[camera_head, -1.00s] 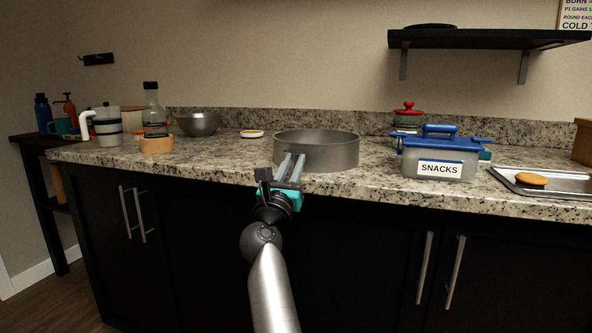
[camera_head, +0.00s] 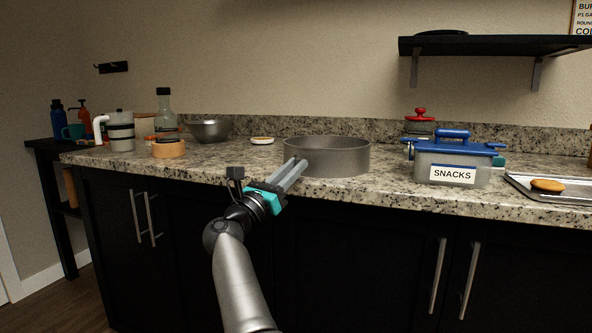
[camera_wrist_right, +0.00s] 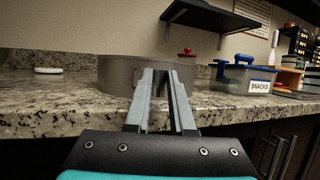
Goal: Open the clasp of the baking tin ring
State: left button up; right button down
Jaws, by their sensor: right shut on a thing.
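The baking tin ring (camera_head: 340,160), a grey round metal ring, stands on the granite counter near its front edge. It also shows in the right wrist view (camera_wrist_right: 118,78). My right gripper (camera_head: 303,164) reaches up from below to the ring's front left wall. In the right wrist view its fingers (camera_wrist_right: 161,74) are close together at the wall, shut on a small dark part between them, which looks like the clasp (camera_wrist_right: 160,88). The fingers hide most of the clasp, and I cannot see how far it stands from the wall. My left gripper is not in view.
A blue-lidded snacks box (camera_head: 452,166) stands right of the ring, with a metal tray (camera_head: 520,184) beyond it. A small white dish (camera_head: 262,140), a steel bowl (camera_head: 210,130) and a bottle (camera_head: 165,112) stand to the left.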

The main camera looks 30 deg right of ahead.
jog(key=shift+w+a+f+m+g+h, duration=0.1)
jog(key=shift+w+a+m+g+h, duration=0.2)
jog(key=shift+g, duration=0.4)
jog(key=shift+a+r+m+g+h, duration=0.1)
jog(key=shift+m+g, duration=0.35)
jog(key=shift+g, duration=0.25)
jog(key=shift+w+a+f+m+g+h, duration=0.1)
jog(key=shift+w+m+g+h, duration=0.2)
jog(key=shift+g, duration=0.4)
jog(key=shift+s, duration=0.15)
jog(key=c, duration=1)
grip_release()
jog(key=shift+c, duration=0.2)
